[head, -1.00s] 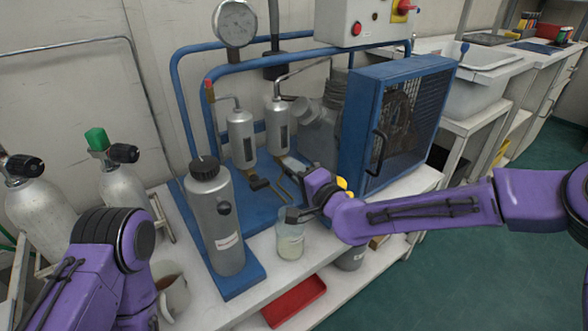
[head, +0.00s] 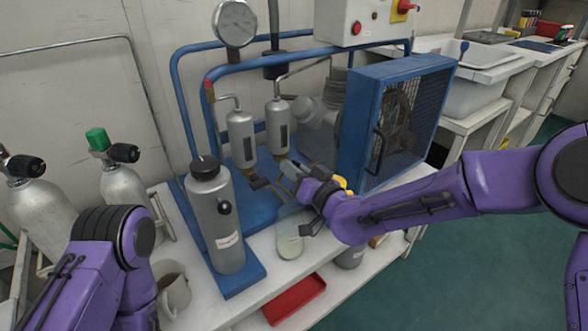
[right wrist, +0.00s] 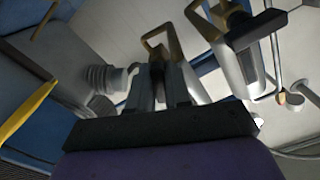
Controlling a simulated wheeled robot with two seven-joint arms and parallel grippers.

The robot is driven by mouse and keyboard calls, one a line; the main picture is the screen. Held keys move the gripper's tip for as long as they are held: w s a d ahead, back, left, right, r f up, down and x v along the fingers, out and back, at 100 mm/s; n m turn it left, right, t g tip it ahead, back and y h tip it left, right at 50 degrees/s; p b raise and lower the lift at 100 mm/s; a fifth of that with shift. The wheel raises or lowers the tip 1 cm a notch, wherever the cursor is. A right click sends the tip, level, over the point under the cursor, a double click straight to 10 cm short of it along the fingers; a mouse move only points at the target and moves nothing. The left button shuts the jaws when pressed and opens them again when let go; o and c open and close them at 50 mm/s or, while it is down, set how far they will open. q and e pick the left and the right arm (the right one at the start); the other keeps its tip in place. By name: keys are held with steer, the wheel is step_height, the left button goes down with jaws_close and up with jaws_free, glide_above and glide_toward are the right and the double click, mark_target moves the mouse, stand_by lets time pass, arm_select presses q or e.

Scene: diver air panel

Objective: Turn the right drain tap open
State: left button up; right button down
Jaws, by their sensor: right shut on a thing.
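Two silver separator cylinders hang side by side above the blue base; the right one (head: 278,127) has a brass drain tap (right wrist: 158,45) below it. My right gripper (head: 287,168) is at this right tap. In the right wrist view its two fingers (right wrist: 160,88) are shut on the tap's dark lever, which is mostly hidden between them. The left cylinder's tap (head: 260,183) has a black lever and stands apart from the gripper; it also shows in the right wrist view (right wrist: 250,30). My left arm is at the lower left, its gripper out of view.
A clear beaker (head: 289,245) with pale liquid stands below my right wrist. A grey canister (head: 215,222) stands to the left on the bench. A blue-framed fan guard (head: 362,125) is close behind my right arm. A red tray (head: 294,300) lies on the lower shelf.

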steer(key=shift+n, duration=1.5)
steer(key=c, duration=1.1)
jaws_free()
steer(key=shift+c, duration=0.2)
steer(key=v, duration=1)
steer(key=shift+s+d, duration=0.15)
steer(key=shift+s, duration=0.1)
